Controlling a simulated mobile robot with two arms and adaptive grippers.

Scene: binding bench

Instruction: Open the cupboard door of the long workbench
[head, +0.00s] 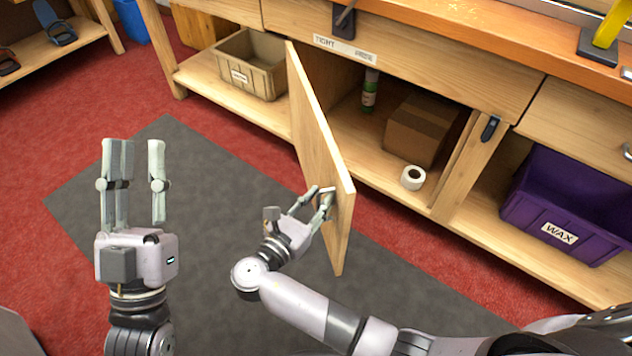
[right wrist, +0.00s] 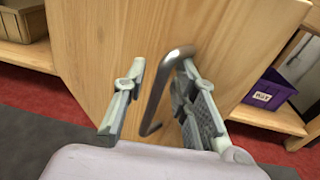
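The wooden cupboard door (head: 315,135) of the long workbench (head: 430,65) stands swung wide open, sticking out from the bench front. Its metal bar handle (right wrist: 160,90) shows in the right wrist view. My right gripper (head: 316,197) is at the door's handle side. In the right wrist view, its fingers (right wrist: 160,100) are spread on either side of the handle. The handle is close to the right finger, with a gap to the left one; I cannot tell if it touches. My left gripper (head: 138,165) is open and empty, fingers pointing up the picture, over the grey mat.
Inside the cupboard are a cardboard box (head: 418,130), a green bottle (head: 370,90) and a white tape roll (head: 412,178). A tan bin (head: 250,75) and a purple WAX bin (head: 570,200) flank it. A grey mat (head: 160,130) covers red carpet (head: 60,120), clear at left.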

